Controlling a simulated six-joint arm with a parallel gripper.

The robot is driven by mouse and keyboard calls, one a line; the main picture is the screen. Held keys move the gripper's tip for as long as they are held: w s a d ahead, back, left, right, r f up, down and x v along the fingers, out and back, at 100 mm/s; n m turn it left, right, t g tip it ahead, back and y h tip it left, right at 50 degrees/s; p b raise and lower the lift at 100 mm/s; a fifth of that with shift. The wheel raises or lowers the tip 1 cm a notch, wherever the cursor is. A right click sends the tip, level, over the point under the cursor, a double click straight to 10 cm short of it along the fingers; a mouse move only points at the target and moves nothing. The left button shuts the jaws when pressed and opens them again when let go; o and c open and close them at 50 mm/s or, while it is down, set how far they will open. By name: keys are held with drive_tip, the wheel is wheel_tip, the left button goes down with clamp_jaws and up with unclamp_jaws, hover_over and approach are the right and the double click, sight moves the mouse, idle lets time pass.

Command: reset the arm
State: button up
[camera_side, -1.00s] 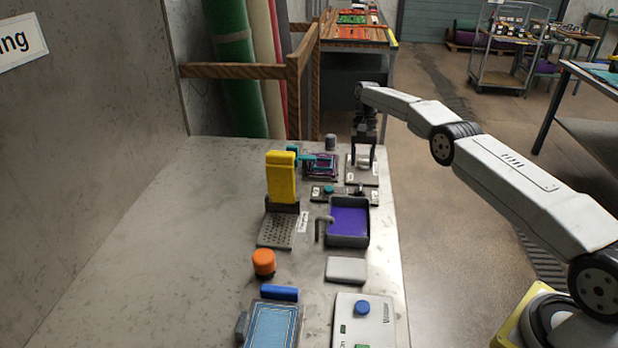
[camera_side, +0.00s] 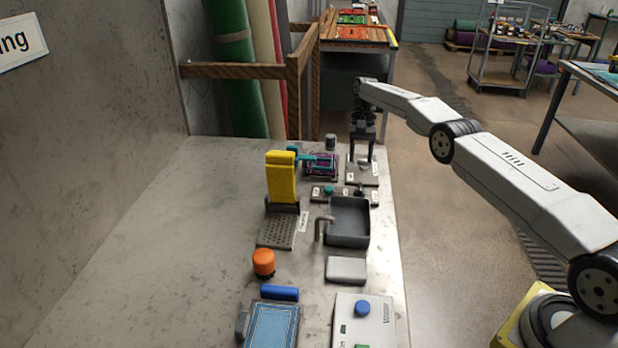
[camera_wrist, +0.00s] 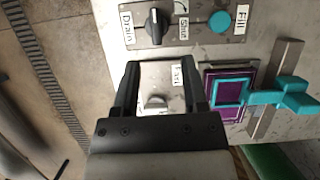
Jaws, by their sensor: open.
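My gripper (camera_side: 362,155) is open at the far right end of the bench, above a light plate (camera_side: 352,181) with a partly readable label. In the wrist view, its two dark fingers (camera_wrist: 160,75) stand either side of a small pale knob-like piece (camera_wrist: 155,101) on that plate. I cannot tell whether the fingers touch it; nothing is clearly held. The control strip (camera_wrist: 180,30) has a black knob (camera_wrist: 155,24) between the Drain and Shut labels and a teal Fill button (camera_wrist: 220,21). The grey basin (camera_side: 348,220) shows no purple liquid.
A yellow upright block (camera_side: 281,180), an orange knob (camera_side: 264,261), a blue bar (camera_side: 280,293) and a grey block (camera_side: 346,270) stand nearer. The bench's left side (camera_side: 170,240) is clear.

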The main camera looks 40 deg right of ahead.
drive_tip(key=s+a+r+n+t+h, duration=0.25)
drive_tip(key=s+a+r+n, duration=0.3)
drive_tip(key=s+a, duration=0.5)
drive_tip(key=s+a+n+t, duration=0.1)
drive_tip(key=s+a, duration=0.1)
drive_tip(key=s, duration=0.7)
drive_tip(key=s+a+f+n+t, duration=0.1)
drive_tip(key=s+a+n+t, duration=0.1)
drive_tip(key=s, duration=0.8)
drive_tip(key=shift+s+a, duration=0.3)
drive_tip(key=shift+a, duration=0.45)
